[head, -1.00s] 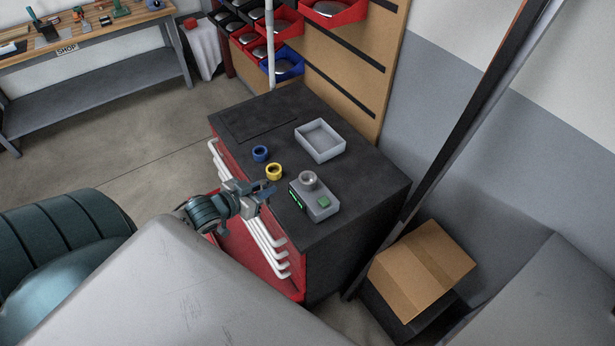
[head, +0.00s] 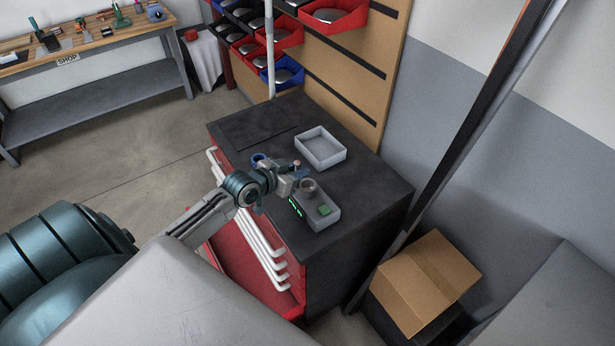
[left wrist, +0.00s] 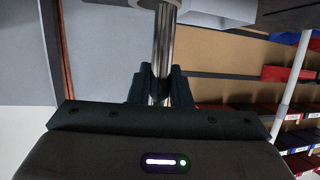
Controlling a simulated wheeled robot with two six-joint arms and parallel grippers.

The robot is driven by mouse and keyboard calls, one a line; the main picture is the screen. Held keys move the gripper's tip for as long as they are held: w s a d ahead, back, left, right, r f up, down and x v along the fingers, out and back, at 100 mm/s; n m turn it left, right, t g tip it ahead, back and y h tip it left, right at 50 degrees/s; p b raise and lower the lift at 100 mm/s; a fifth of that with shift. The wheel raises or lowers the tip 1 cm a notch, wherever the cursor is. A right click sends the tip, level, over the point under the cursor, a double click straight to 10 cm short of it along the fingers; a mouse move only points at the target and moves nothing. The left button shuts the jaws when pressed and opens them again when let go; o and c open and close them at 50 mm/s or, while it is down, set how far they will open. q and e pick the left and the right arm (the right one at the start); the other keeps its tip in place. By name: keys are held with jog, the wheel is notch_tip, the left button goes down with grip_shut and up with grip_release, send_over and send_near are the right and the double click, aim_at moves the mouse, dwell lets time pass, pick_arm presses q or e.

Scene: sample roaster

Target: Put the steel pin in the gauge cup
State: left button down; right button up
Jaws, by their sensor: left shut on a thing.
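The gauge (head: 318,219) is a grey box with a green button and green lit marks, on the dark cabinet top. Its round gauge cup (head: 308,186) stands on the box's far part. My left gripper (head: 292,177) is just left of the cup in the head view. In the left wrist view its fingers (left wrist: 161,88) are shut on the steel pin (left wrist: 164,42), a shiny rod reaching toward the top edge. The pin's far end meets a grey shape at that edge; I cannot tell whether it is in the cup. My right gripper is not in view.
A grey open tray (head: 321,160) lies behind the gauge, and it also shows in the left wrist view (left wrist: 222,12). A blue ring (head: 258,158) is partly behind my arm. The cabinet top (head: 370,195) is clear to the right.

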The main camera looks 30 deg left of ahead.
pick_arm(q)
jog(key=w+f, duration=0.1)
jog(key=d+f, duration=0.1)
jog(key=w+f+p, duration=0.1)
jog(key=shift+w+d+f, duration=0.3)
jog(key=shift+w, duration=0.05)
jog(key=shift+f, duration=0.1)
jog(key=shift+f, duration=0.15)
jog(key=c, duration=1.3)
grip_release()
jog(key=shift+c, duration=0.2)
